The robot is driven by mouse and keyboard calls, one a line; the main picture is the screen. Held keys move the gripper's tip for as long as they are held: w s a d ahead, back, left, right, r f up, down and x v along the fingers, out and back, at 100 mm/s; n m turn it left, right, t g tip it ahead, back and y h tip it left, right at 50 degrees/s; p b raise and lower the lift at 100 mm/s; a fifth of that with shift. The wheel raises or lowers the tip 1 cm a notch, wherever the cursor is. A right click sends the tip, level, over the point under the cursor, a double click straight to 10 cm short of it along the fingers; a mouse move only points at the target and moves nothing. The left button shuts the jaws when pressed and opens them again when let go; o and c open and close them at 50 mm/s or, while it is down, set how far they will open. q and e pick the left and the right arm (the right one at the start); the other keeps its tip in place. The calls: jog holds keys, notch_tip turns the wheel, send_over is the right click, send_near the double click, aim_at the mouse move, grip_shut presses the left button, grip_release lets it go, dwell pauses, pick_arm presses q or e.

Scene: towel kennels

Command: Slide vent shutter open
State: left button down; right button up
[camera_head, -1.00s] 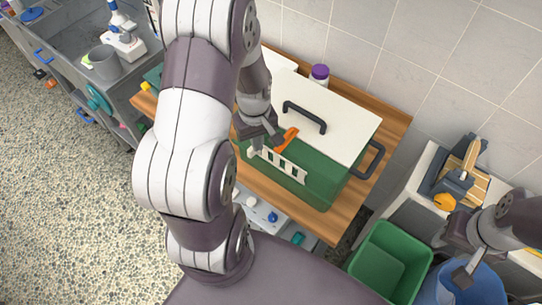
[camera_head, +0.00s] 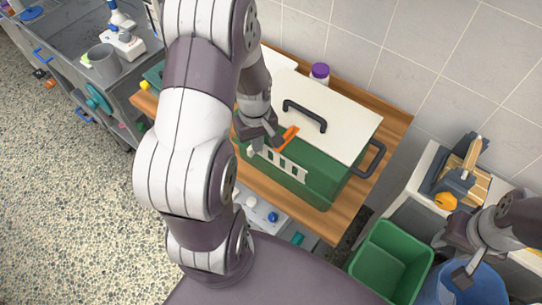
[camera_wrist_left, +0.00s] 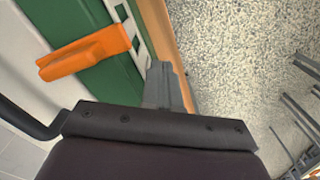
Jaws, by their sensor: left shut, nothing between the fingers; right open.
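A green box (camera_head: 325,180) with a white lid (camera_head: 330,128) and a black lid handle (camera_head: 304,115) stands on a wooden top. A white slotted vent shutter (camera_head: 285,164) lies along its front side, with an orange tab (camera_head: 288,138) sticking up at the lid's edge. In the left wrist view the orange tab (camera_wrist_left: 85,55) is left of my left gripper (camera_wrist_left: 160,75), which is shut and empty. In the head view my left gripper (camera_head: 262,148) is by the left end of the shutter; contact cannot be told. My right gripper (camera_head: 452,256) is open and empty over a blue bin.
The wooden top (camera_head: 345,212) carries a purple-capped bottle (camera_head: 319,74) behind the box. A green bin (camera_head: 390,262) and a blue bin (camera_head: 470,282) stand at the lower right. A white stand (camera_head: 415,190) holds a wooden item (camera_head: 465,165). A grey bench stands at the far left.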

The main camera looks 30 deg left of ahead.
aim_at(251, 149)
pick_arm(q)
notch_tip(251, 149, down, 4)
jog(key=shift+r+b, duration=0.1)
jog(key=shift+b, duration=1.15)
jog(key=shift+a, duration=0.1)
jog(key=shift+w+a, duration=0.15)
jog(key=shift+a, duration=0.9)
notch_tip(251, 149, up, 8)
jog(key=d+p, duration=0.1)
jog(key=p, duration=0.6)
jog(key=shift+p, duration=0.35)
